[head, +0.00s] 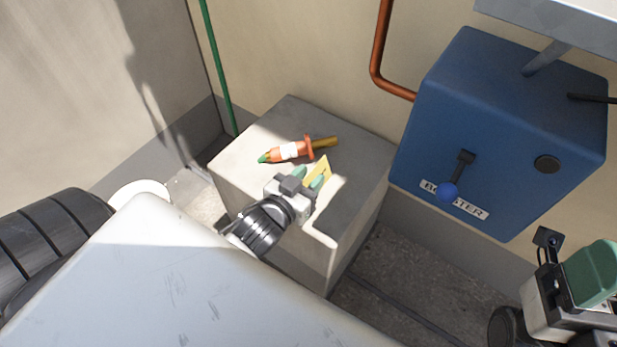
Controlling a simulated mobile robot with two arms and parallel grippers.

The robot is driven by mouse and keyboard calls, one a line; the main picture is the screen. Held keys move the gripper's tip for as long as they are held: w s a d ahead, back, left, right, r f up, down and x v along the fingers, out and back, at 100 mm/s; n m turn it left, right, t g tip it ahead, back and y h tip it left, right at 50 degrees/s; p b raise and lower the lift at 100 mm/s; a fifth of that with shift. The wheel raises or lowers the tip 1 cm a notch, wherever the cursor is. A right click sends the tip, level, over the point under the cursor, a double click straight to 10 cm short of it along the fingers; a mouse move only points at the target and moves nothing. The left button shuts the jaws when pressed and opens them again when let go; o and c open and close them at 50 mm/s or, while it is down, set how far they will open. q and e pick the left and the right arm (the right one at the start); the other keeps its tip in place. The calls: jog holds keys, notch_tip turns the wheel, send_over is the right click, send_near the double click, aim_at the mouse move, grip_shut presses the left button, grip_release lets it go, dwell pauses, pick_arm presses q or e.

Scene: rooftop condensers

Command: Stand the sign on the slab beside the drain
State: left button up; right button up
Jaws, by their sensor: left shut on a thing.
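My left gripper (306,182) is shut on a small yellow sign (322,170), whose panel shows just beyond the green fingertips. The sign is over the top of a pale concrete block (353,190), and I cannot tell whether it touches the surface. The block may be the slab. I cannot make out a drain in this view. My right gripper (590,275) is at the lower right, with a green finger pad showing. Its opening is hidden.
An orange tool with a white band (291,151) lies on the block behind the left gripper. A blue box (500,130) with a lever (448,191) is on the wall at the right. A green pipe (219,70) and a copper-coloured pipe (377,55) run along the walls.

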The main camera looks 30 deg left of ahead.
pick_arm(q)
jog(key=o, duration=0.9)
